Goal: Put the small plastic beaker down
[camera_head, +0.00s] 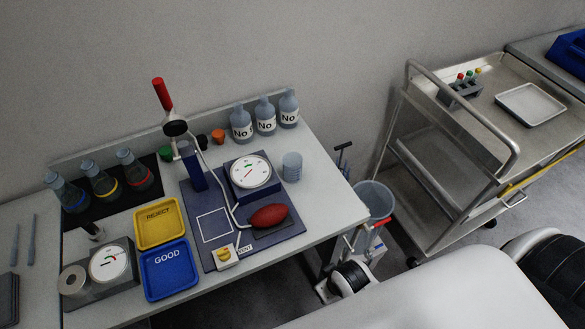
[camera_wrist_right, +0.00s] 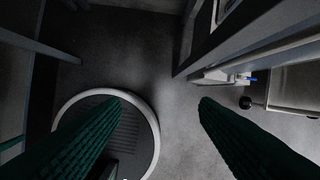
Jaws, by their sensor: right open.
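A small, pale blue-grey, ribbed plastic beaker (camera_head: 292,167) stands upright on the white table, just right of the round dial instrument (camera_head: 250,172). No gripper touches it. My right gripper (camera_wrist_right: 162,102) is open and empty in the right wrist view, its two dark green fingers apart above the grey floor. In the head view my right arm is at the lower right, beyond the table's front right edge, and its fingertips cannot be made out clearly. My left gripper is not in view.
Labelled bottles (camera_head: 265,115) stand at the back. Flasks (camera_head: 103,180) are at the left. A yellow REJECT tray (camera_head: 160,240) and blue GOOD tray (camera_head: 170,287) lie in front. A red bulb (camera_head: 269,215) is near the beaker. A metal cart (camera_head: 470,150) stands right.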

